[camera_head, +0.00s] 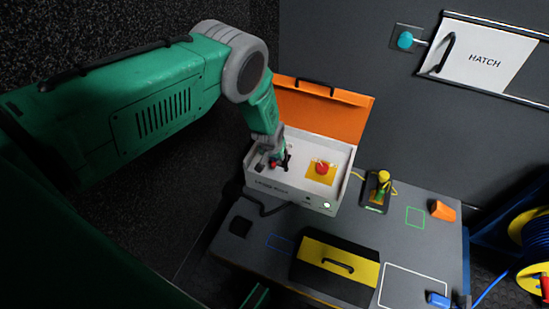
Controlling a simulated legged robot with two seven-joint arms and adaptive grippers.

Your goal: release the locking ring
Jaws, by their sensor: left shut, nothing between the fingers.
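A white box (290,190) with its orange lid (322,108) open stands at the back of the grey table. Inside it on the right, a red round knob (321,168) sits on a yellow plate (319,179). My left gripper (276,165) reaches down into the left part of the box, to the left of the red knob and apart from it. It is shut with nothing held. Something small and red shows at its fingertips. The gripper hides much of what lies beneath it, and I cannot make out a locking ring for certain. My right gripper is not in view.
The grey table (230,250) holds a black and yellow case (335,268), a yellow-topped device (382,180), an orange block (443,210) and a blue item (438,299). A white hatch panel (484,58) is on the wall. A cable reel (534,245) stands at right.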

